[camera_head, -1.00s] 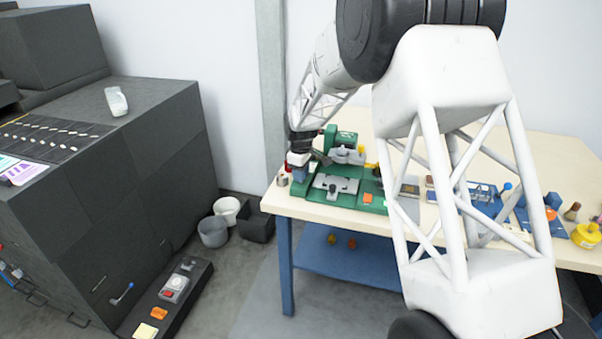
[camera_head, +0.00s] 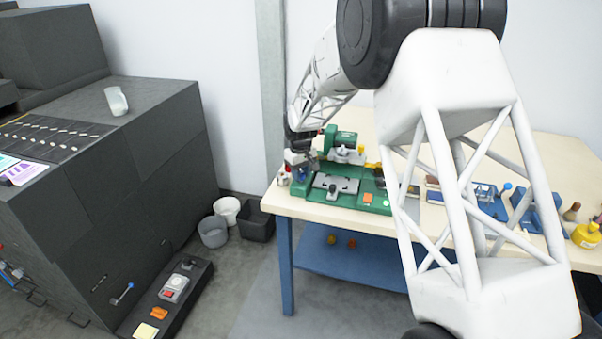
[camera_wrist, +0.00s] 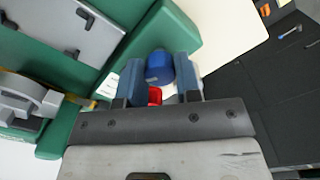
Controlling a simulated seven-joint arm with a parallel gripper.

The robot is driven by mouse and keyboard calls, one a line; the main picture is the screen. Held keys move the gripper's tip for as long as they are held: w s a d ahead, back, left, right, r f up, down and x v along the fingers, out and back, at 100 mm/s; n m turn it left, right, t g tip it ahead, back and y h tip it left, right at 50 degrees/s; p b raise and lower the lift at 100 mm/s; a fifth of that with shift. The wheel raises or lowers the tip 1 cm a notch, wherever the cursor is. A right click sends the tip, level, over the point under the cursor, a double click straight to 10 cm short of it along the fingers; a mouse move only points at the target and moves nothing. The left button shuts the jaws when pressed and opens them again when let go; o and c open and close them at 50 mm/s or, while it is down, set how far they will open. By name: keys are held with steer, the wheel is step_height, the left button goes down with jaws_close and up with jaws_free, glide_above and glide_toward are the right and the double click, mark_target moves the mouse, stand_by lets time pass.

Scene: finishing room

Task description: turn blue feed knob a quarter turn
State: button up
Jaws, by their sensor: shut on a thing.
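The blue feed knob (camera_wrist: 158,66) sits at the end of the green machine (camera_wrist: 178,30) in the wrist view. My gripper (camera_wrist: 158,76) has one finger on each side of the knob and is shut on it. A small red part (camera_wrist: 154,96) shows between the fingers, nearer the palm. In the head view my gripper (camera_head: 301,172) is at the left end of the green machine (camera_head: 377,203), near the table corner. The knob's angle cannot be read.
The pale workbench (camera_head: 330,215) ends just left of the machine. Bins (camera_head: 227,209) stand on the floor beyond that edge. A dark cabinet (camera_head: 150,150) stands at left.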

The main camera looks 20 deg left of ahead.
steer(key=m, duration=0.6)
steer(key=shift+m, duration=0.3)
steer(key=m, duration=0.5)
steer(key=shift+a, duration=0.1)
steer(key=shift+m, duration=0.3)
steer(key=o, duration=0.9)
steer(key=shift+r, duration=0.15)
steer(key=shift+r, duration=3.8)
